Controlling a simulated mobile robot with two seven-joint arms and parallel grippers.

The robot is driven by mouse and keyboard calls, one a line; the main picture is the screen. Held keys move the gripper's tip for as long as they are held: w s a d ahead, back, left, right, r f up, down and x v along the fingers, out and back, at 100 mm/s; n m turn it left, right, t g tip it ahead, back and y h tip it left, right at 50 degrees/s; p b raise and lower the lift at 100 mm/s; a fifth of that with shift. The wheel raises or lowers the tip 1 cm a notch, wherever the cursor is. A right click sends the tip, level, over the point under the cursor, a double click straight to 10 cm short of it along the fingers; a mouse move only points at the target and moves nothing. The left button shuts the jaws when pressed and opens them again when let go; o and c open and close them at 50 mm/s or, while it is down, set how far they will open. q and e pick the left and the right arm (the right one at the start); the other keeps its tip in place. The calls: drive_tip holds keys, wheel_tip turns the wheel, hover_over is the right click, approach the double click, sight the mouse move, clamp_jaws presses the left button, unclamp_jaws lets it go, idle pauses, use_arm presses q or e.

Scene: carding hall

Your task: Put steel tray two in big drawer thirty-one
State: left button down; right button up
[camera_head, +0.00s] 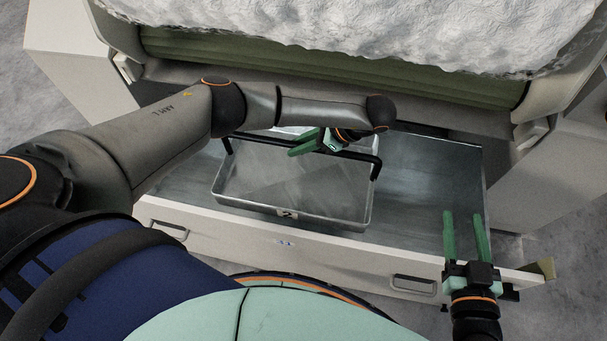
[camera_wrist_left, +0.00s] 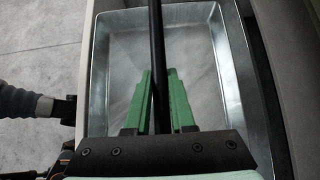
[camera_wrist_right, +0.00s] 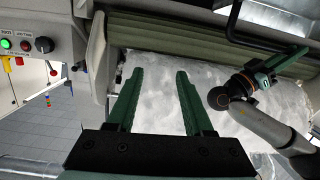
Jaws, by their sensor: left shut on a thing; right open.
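Steel tray two (camera_head: 285,211) is a shallow grey metal tray with a "2" label on its front and a raised black handle (camera_head: 375,165). My left gripper (camera_head: 301,145) is shut on that handle; in the left wrist view the handle (camera_wrist_left: 157,35) runs between the green fingers. The tray is within or just above the left part of the open big drawer (camera_head: 425,175), close to its front panel; I cannot tell whether it touches the floor. The drawer's small front label seems to read 31. My right gripper (camera_head: 463,214) is open and empty over the drawer's right front corner.
The carding machine's green roller (camera_head: 340,67) and white fibre (camera_head: 350,30) overhang the drawer's back. The drawer's right part is bare. Two handles (camera_head: 413,285) stick out from its front. A control panel (camera_wrist_right: 28,42) shows in the right wrist view.

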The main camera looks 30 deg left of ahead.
sight(338, 182)
use_arm(q)
wheel_tip(338, 182, down, 9)
drive_tip(key=b, duration=0.7)
drive_tip(key=shift+r, duration=0.15)
wheel_tip(338, 182, down, 5)
drive_tip(key=b, duration=0.5)
drive_tip(key=shift+b, duration=0.3)
use_arm(e)
drive_tip(key=s+a+r+n+t+y, duration=0.1)
drive_tip(key=s+r+n+t+y, duration=0.25)
drive_tip(key=r+y, duration=0.3)
drive_tip(key=s+a+r+n+t+y, duration=0.1)
drive_tip(key=s+r+n+t+y, duration=0.2)
drive_tip(key=r+n+y, duration=0.35)
use_arm(q)
wheel_tip(338, 182, down, 10)
drive_tip(key=b, duration=0.6)
use_arm(e)
drive_tip(key=f, duration=0.1)
drive_tip(key=f+m+h, duration=0.1)
drive_tip(key=f, duration=0.1)
drive_tip(key=a+f+m+h, duration=0.1)
drive_tip(key=f, duration=0.1)
drive_tip(key=shift+g, duration=0.25)
use_arm(q)
drive_tip(key=c, duration=0.8)
unclamp_jaws()
drive_tip(key=shift+o, duration=0.2)
